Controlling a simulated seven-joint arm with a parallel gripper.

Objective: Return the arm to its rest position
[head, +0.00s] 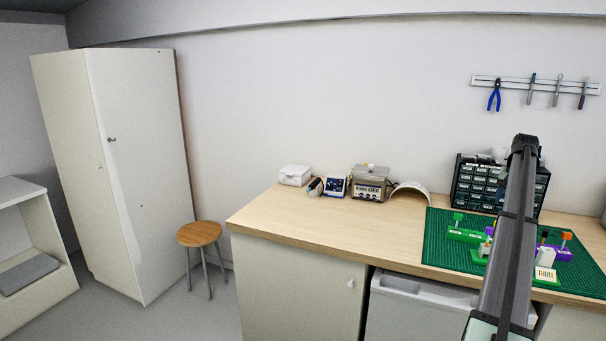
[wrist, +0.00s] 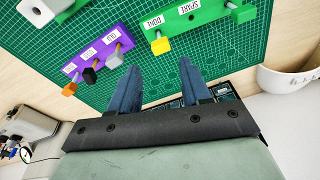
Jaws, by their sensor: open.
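My gripper (wrist: 158,85) shows in the wrist view with its two dark blue fingers apart and nothing between them. It is above the green cutting mat (wrist: 60,37). A purple block (wrist: 98,62) with white labels and several small pegs lies ahead and left of the fingers. A green block (wrist: 185,22) labelled DONE and SPARE, with a yellow-tipped peg, lies ahead and right. In the head view my arm rises in front of the mat (head: 436,240) and hides part of it; I cannot make out the fingers there.
On the bench, a small drawer cabinet (head: 474,184) stands behind the mat. A white box (head: 294,175), a boxy device (head: 369,184) and a white arch (head: 411,188) stand at the back left. The front left bench top (head: 310,222) is clear. A stool (head: 199,234) stands left.

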